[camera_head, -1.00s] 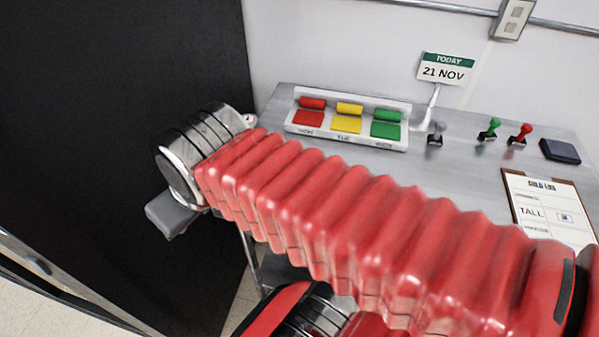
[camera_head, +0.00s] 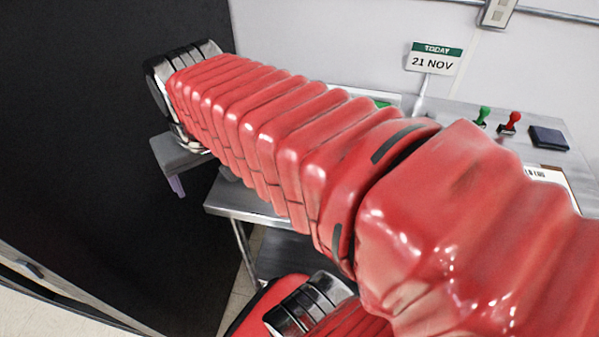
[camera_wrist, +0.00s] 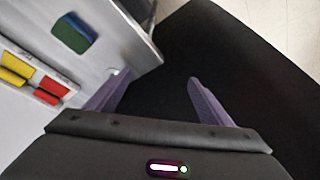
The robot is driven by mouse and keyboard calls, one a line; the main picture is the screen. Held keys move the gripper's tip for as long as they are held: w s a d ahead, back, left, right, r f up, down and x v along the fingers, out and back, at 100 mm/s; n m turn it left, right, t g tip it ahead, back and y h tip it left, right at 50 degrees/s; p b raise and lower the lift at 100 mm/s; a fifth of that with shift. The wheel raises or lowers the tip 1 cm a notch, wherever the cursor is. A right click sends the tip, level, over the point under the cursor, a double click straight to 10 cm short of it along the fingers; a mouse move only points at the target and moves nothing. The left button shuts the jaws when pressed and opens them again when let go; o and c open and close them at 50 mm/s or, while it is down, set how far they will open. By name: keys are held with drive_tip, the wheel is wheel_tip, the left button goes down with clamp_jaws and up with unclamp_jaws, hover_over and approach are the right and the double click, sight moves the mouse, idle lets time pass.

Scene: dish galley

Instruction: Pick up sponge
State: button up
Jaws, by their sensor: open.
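A small blue-and-green block (camera_wrist: 75,33), which looks like the sponge, lies on the grey metal counter near its edge, at the upper left of the wrist view. I cannot make out a sponge in the head view, where my red arm covers much of the counter. My gripper (camera_wrist: 152,88) shows two purple fingers spread apart with nothing between them. The block is beyond and left of the fingers, apart from them. In the head view, my gripper (camera_head: 176,186) hangs left of the counter, in front of the dark panel, with one purple finger showing.
A white tray with red and yellow pieces (camera_wrist: 32,75) is on the counter (camera_head: 240,200). Green (camera_head: 482,115) and red (camera_head: 510,122) stamps, a dark pad (camera_head: 549,138) and a date sign (camera_head: 434,59) stand to the right. A black panel (camera_head: 90,150) fills the left.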

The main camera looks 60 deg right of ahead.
drive_tip(key=o, duration=0.4)
drive_tip(key=d+m, duration=0.1)
drive_tip(key=d, duration=0.3)
drive_tip(key=d+f+m+g, duration=0.1)
drive_tip(key=d+m, duration=0.1)
drive_tip(key=d, duration=0.2)
drive_tip(key=d+m+g, duration=0.1)
drive_tip(key=d+m, duration=0.1)
drive_tip(key=d, duration=0.2)
drive_tip(key=shift+s+d+f, duration=0.15)
drive_tip(key=shift+s+d, duration=0.05)
drive_tip(key=shift+s, duration=0.2)
drive_tip(key=s+d+m, duration=0.1)
drive_tip(key=d, duration=0.2)
drive_tip(key=s+d+f+m+g, duration=0.1)
drive_tip(key=d, duration=0.2)
drive_tip(key=s+d+f+m+y, duration=0.1)
drive_tip(key=s+d+m, duration=0.1)
drive_tip(key=d, duration=0.1)
drive_tip(key=shift+d+g, duration=0.15)
drive_tip(key=shift+g, duration=0.15)
drive_tip(key=shift+f, duration=4.25)
drive_tip(key=shift+s+f, duration=0.15)
drive_tip(key=shift+f, duration=2.45)
drive_tip(key=shift+c, duration=0.2)
